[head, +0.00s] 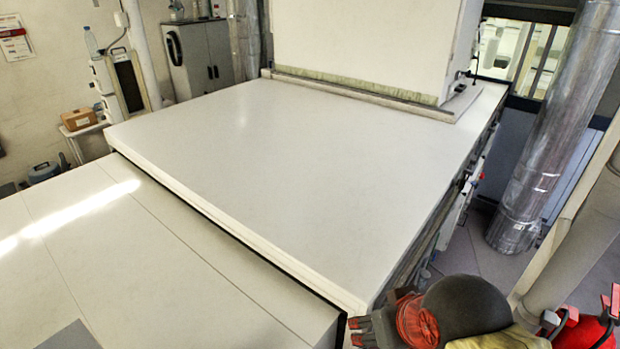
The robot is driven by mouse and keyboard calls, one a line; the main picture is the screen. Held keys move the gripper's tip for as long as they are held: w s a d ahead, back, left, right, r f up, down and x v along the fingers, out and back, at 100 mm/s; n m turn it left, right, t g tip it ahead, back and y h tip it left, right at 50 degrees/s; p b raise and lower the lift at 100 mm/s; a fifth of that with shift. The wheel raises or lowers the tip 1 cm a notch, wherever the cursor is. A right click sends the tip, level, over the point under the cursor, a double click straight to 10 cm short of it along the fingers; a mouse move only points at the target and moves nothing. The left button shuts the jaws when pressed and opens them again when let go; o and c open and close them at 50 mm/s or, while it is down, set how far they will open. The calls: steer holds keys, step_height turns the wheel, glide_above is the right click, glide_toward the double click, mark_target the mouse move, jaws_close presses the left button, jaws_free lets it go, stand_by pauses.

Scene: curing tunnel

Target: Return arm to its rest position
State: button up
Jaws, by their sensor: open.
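The broad white flat top of the machine (290,160) fills the middle of the head view and is bare. A lower pale surface (110,265) lies in front of it at the left, with a dark gap between the two.
A white upright housing (370,45) stands across the far end of the top. A silver duct (555,125) rises at the right. A dark rounded object (468,305) and red parts crowd the lower right. A grey cabinet (198,58) and a cardboard box (79,119) are at the back left.

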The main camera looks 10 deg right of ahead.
step_height(320, 180, down, 22)
steer(key=b, duration=2.1)
steer(key=shift+r, duration=0.15)
steer(key=shift+c, duration=1)
